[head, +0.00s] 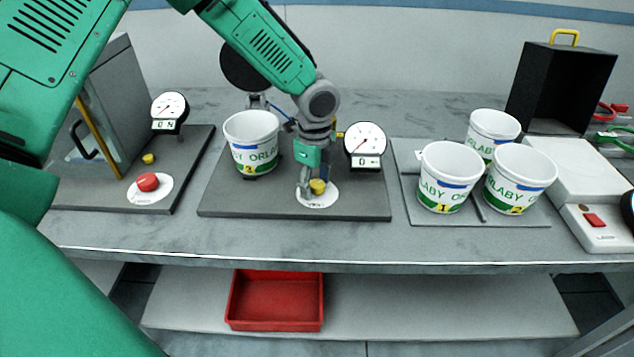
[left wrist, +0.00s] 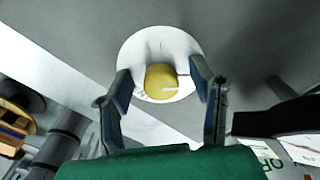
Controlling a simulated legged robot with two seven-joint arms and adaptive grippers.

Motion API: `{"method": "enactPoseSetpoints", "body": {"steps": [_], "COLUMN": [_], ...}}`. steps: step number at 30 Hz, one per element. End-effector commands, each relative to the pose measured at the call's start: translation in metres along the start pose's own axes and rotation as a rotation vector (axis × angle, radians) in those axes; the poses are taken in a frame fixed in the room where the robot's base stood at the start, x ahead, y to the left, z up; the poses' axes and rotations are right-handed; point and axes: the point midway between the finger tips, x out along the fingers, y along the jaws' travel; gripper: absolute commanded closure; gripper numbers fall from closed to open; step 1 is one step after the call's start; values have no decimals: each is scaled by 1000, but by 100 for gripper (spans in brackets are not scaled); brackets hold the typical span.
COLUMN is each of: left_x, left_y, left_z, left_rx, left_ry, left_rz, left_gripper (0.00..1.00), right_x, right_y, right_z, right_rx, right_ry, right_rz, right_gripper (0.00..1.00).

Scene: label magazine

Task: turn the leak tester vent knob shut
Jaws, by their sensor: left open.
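The vent knob (head: 317,187) is a small yellow knob on a white round dial plate (head: 318,200) at the front of the leak tester's dark base (head: 228,203). In the left wrist view the yellow knob (left wrist: 161,79) has a pale pointer mark toward the right. My left gripper (head: 310,186) comes down over the knob in the head view. In the left wrist view its fingers (left wrist: 162,88) are open, one on each side of the knob, with gaps between them and it. The tester's round gauge (head: 365,139) stands behind and right, its display reading 0. My right gripper is not in view.
A white cup (head: 252,130) stands on the tester left of my gripper. Several similar cups (head: 444,165) stand on a grey plate at right. A red tray (head: 275,300) lies on the lower shelf.

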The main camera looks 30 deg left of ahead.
Motion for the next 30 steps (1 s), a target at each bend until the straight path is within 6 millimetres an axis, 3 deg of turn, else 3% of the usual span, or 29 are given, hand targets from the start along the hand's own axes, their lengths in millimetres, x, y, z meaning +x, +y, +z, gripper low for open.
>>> {"method": "enactPoseSetpoints", "body": {"steps": [8, 12, 23, 30], "left_x": [0, -1, -2, -4], "left_y": [0, -1, -1, -2], "left_z": [-4, -6, -6, -6], "left_rx": [0, 1, -24, -143], "left_ry": [-4, -5, 1, -3], "left_rz": [-1, -1, -3, -4], "left_gripper": [50, 100, 99, 99], "right_x": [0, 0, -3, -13], "right_y": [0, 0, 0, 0], "right_z": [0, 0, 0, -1], "right_rx": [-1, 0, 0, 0], "right_ry": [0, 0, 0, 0], "right_rz": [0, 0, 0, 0], "right_gripper": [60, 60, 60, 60]}}
